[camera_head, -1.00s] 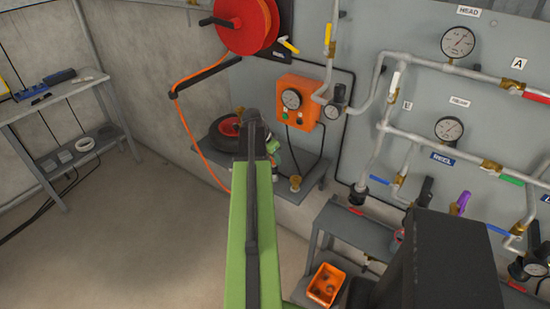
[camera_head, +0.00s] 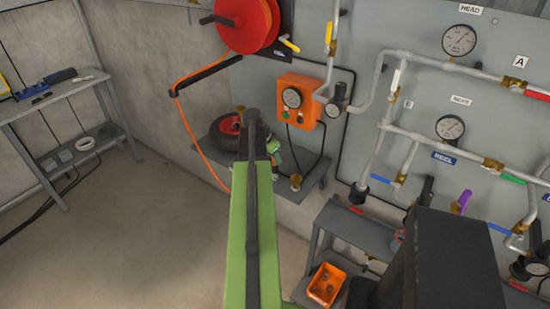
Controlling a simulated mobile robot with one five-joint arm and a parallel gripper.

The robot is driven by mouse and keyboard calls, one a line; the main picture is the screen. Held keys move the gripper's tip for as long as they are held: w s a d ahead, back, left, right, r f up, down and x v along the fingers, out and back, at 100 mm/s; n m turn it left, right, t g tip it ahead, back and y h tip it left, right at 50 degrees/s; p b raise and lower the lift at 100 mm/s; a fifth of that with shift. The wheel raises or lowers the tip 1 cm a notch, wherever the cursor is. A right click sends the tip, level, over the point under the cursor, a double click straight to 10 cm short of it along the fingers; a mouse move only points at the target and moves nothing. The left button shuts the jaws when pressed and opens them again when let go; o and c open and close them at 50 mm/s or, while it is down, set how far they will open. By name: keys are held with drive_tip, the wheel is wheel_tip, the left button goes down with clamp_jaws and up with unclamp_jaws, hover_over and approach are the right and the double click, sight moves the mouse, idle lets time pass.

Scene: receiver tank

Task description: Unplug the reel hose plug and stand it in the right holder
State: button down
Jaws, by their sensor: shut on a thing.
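The orange reel hose (camera_head: 196,140) hangs from the red reel (camera_head: 240,22) at the top. It drops along the wall and passes behind my green arm near the wall shelf. My gripper (camera_head: 276,149) is at the far end of the arm, above the shelf, and mostly hidden by the arm. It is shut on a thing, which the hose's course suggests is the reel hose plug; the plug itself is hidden. A small brass fitting (camera_head: 296,182) stands at the shelf's front edge, right of my arm. I cannot make out which part is the right holder.
A black wheel with a red hub (camera_head: 228,130) lies on the wall shelf (camera_head: 318,172), left of my gripper. An orange gauge box (camera_head: 298,102) is on the wall behind. The pipe panel (camera_head: 455,95) fills the right. An orange bin (camera_head: 325,285) stands low right.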

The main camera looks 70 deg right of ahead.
drive_tip(key=shift+s+a+f+b, duration=0.15)
drive_tip(key=shift+a+f+b, duration=0.3)
drive_tip(key=shift+b, duration=0.05)
drive_tip(key=c, duration=1.2)
unclamp_jaws()
drive_tip(key=p+v, duration=0.5)
drive_tip(key=v, duration=0.1)
drive_tip(key=p+v, duration=1.2)
drive_tip(key=shift+d, duration=0.25)
